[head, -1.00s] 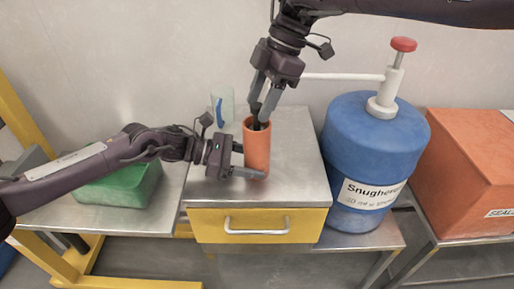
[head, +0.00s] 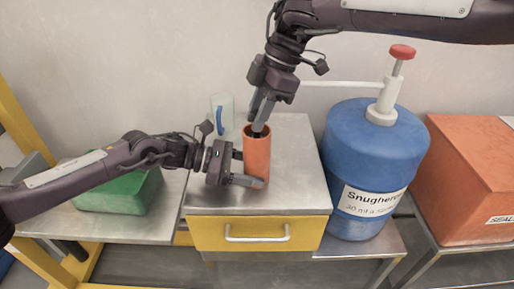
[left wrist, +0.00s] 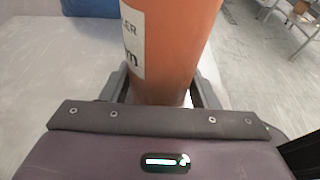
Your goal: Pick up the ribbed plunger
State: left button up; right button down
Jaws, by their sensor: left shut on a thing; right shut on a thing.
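An orange cylinder (head: 257,157) stands upright near the front of the steel cabinet top. My left gripper (head: 250,172) is shut around its lower part from the left. The left wrist view shows the cylinder (left wrist: 170,50) between the fingers, with part of a white label. My right gripper (head: 261,118) comes from above, its fingertips at the cylinder's mouth. It is shut on a dark piece (head: 257,132) in the mouth, which appears to be the plunger. Its ribs cannot be made out, and its lower part is hidden inside the cylinder.
A clear cup with a blue handle (head: 221,112) stands behind on the cabinet top (head: 297,175). A large blue pump container (head: 372,160) stands close on the right, its white spout reaching left behind my right gripper. A green box (head: 118,190) is left; an orange box (head: 468,175) is far right.

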notch_tip(320, 180, up, 18)
dwell(0.5)
pick_arm(q)
jog(key=o, duration=0.8)
jog(key=shift+o, duration=0.2)
